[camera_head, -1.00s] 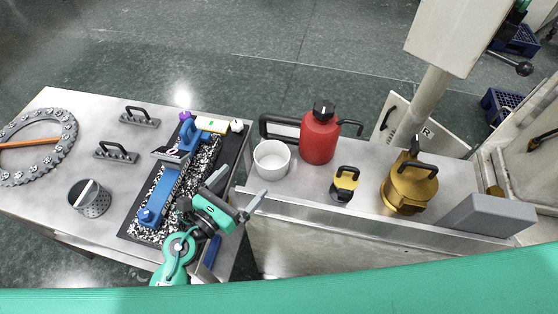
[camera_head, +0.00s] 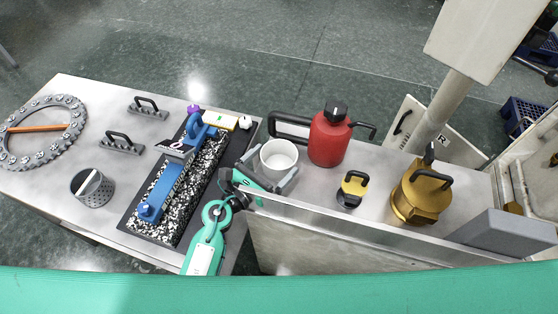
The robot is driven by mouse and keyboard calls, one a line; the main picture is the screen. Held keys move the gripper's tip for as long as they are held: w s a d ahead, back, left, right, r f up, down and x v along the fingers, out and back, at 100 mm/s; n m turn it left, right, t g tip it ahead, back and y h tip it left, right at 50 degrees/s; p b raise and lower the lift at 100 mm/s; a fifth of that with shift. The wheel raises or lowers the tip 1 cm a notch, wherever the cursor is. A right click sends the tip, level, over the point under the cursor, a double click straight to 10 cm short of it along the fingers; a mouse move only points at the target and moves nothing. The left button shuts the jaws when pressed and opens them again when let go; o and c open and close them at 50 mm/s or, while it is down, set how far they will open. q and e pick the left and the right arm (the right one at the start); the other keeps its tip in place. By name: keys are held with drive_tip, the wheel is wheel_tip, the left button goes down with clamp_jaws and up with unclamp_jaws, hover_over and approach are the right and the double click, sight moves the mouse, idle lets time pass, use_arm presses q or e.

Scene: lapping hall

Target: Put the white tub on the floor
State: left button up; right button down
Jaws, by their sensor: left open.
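The white tub (camera_head: 279,155) stands upright on the narrow metal shelf (camera_head: 385,222), just left of the red canister. My left gripper (camera_head: 276,178) is open at the tub's near side. One finger reaches along the tub's left side and the other lies at its lower right. I cannot tell whether either finger touches the tub. My right gripper is not in view. The dark green floor (camera_head: 290,85) shows behind the shelf and table.
A red canister (camera_head: 329,138) stands close right of the tub. A yellow-black weight (camera_head: 352,189), a brass vessel (camera_head: 420,194) and a grey block (camera_head: 505,235) stand further right. A metal table (camera_head: 110,195) with a blue tool (camera_head: 172,180) is at left.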

sight(289, 144)
use_arm(q)
drive_tip(key=x, duration=0.4)
drive_tip(key=shift+w, duration=0.15)
drive_tip(key=c, duration=0.9)
drive_tip(key=shift+c, duration=0.2)
drive_tip(key=shift+a+r+p, duration=0.1)
drive_tip(key=shift+p, duration=0.25)
